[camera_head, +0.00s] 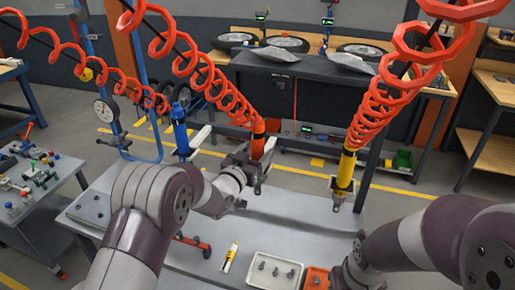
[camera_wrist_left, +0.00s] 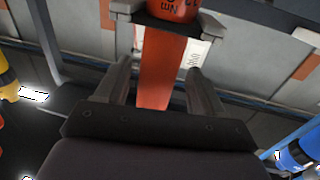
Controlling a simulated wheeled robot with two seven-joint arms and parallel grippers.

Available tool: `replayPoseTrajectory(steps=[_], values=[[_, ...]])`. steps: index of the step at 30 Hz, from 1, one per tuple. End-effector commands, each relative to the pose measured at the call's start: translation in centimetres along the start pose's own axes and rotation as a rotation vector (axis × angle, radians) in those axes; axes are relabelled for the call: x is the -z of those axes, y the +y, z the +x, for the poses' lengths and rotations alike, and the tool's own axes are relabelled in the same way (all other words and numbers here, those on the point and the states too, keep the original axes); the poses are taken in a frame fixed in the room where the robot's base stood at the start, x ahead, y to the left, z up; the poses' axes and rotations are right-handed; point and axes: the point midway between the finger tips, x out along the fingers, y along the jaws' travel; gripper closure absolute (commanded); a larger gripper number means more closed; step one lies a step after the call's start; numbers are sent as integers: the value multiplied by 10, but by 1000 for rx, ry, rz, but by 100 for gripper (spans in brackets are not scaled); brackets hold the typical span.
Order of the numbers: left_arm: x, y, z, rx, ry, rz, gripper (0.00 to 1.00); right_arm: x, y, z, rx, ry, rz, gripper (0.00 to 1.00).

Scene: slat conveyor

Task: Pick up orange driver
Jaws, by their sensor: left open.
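The orange driver (camera_head: 258,141) hangs upright from a coiled orange hose above the back of the grey table. In the left wrist view the orange driver (camera_wrist_left: 168,68) stands between my two left fingers, with a gap showing on each side. My left gripper (camera_head: 254,174) is open at the lower part of the driver, and the left wrist view shows its spread fingers (camera_wrist_left: 166,60). Part of the driver's lower end is hidden by the gripper. My right arm comes in at the lower right; its gripper is not clear.
A yellow driver (camera_head: 345,172) hangs to the right and a blue driver (camera_head: 181,135) to the left. The grey table (camera_head: 290,222) holds a white tray (camera_head: 250,280), an orange bin (camera_head: 309,284), a yellow-white tube (camera_head: 230,256) and a red-handled tool (camera_head: 193,242).

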Motion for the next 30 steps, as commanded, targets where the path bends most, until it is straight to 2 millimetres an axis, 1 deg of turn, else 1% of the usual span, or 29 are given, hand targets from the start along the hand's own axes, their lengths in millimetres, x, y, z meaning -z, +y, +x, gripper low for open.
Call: replayPoseTrajectory(steps=[1,3,6,12,14,15,17,18,19,20,26,30], values=[[10,2,10,-2,-1,0,32,2,0,-17,0,1,0,57],[6,1,21,-1,-1,0,32,2,0,-18,0,1,0,57],[4,1,30,0,0,0,32,2,0,-20,0,0,0,57],[2,1,30,1,-1,0,32,2,0,-18,0,0,0,57],[2,1,30,1,-1,0,51,2,0,-18,0,0,0,57],[2,1,30,1,-1,0,64,2,0,-18,0,0,0,57],[2,1,30,1,-1,0,84,2,0,-18,0,0,0,57],[2,1,30,1,-1,0,97,2,0,-18,0,0,0,57],[3,1,30,1,0,0,100,2,0,-18,0,0,0,57],[5,1,31,0,5,1,100,2,0,-18,0,0,0,57],[6,0,31,0,5,1,100,2,0,-18,0,0,0,57],[14,1,31,0,7,1,100,2,0,-14,0,0,0,57]])
